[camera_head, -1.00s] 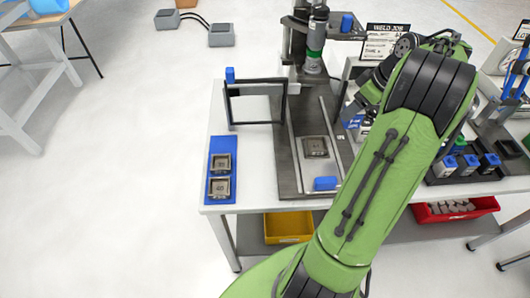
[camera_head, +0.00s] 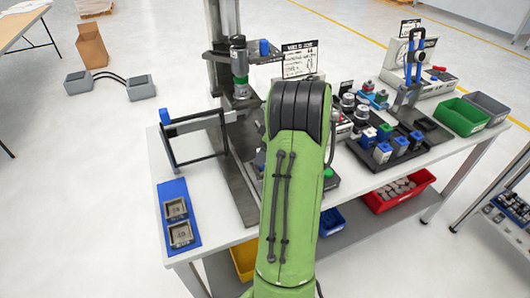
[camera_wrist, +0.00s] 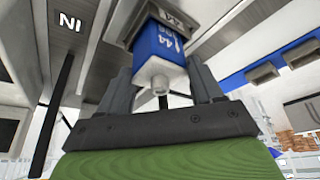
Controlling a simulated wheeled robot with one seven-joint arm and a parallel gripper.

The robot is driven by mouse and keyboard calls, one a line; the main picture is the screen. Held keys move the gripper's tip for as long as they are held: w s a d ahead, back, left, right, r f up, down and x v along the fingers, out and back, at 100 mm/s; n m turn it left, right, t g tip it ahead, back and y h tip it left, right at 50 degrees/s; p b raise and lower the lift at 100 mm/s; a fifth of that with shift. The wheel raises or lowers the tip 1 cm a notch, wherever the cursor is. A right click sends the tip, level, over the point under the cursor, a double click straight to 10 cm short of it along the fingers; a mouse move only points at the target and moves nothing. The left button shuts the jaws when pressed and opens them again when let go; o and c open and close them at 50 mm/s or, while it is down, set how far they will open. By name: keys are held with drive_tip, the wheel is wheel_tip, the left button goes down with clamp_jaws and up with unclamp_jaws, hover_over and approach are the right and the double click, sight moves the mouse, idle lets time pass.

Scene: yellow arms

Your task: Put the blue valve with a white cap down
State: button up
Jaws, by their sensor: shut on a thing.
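In the wrist view, the blue valve (camera_wrist: 160,50) with white markings sits between the two dark fingers of my gripper (camera_wrist: 163,72). Its pale white cap (camera_wrist: 159,84) faces the camera. My gripper is shut on the valve. Behind the valve is a grey square metal part (camera_wrist: 172,18); I cannot tell whether they touch. In the head view, my green arm hides my gripper and the held valve.
Similar blue-and-white blocks (camera_head: 383,152) stand in a dark tray on the bench's right. A blue tray (camera_head: 173,188) with two metal parts lies at the left end. A press (camera_head: 240,75) and black frame stand behind. Green (camera_head: 460,117) and grey bins are far right.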

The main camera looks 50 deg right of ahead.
drive_tip(key=shift+f, duration=0.1)
drive_tip(key=o, duration=1.1)
